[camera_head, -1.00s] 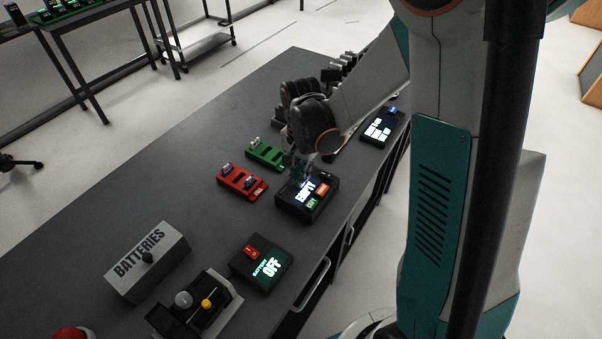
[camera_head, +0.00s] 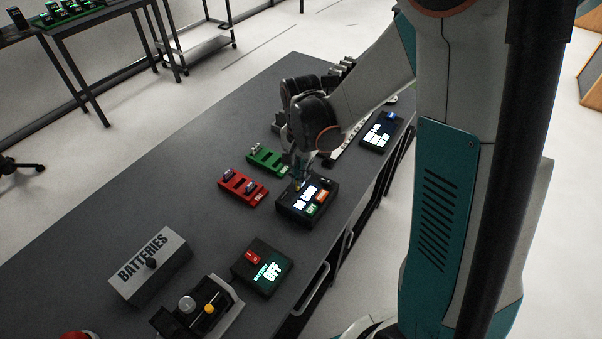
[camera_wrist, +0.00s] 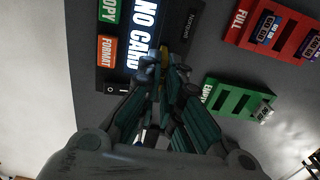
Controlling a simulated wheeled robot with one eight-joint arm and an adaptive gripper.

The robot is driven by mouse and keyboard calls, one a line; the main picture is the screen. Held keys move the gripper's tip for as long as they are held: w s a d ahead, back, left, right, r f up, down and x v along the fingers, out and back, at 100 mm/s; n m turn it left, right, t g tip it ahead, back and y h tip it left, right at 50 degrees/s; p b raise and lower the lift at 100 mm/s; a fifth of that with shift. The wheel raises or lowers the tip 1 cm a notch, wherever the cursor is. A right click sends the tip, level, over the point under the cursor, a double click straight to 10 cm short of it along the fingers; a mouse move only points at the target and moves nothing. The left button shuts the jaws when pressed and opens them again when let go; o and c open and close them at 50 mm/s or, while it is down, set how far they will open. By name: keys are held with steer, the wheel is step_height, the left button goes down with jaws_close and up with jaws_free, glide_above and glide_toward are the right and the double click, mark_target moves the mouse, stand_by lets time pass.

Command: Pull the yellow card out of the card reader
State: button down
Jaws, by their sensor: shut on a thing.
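The card reader (camera_head: 308,204) is a black box on the grey table, with a lit screen reading "NO CARD", a green COPY button and an orange FORMAT button. It also shows at the top of the wrist view (camera_wrist: 147,33). My gripper (camera_head: 298,174) points down at the reader's far left edge. In the wrist view its teal fingers (camera_wrist: 164,70) are closed together at the reader's edge. A small yellowish bit, the yellow card (camera_wrist: 163,53), shows at the fingertips; most of it is hidden. I cannot tell how far it stands from the slot.
A black box reading "BATTERY OFF" (camera_head: 262,266) and a BATTERIES box (camera_head: 148,266) stand nearer. Another lit device (camera_head: 381,133) is at right.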

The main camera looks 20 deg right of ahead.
steer(key=shift+r+p, duration=0.65)
steer(key=shift+r, duration=0.4)
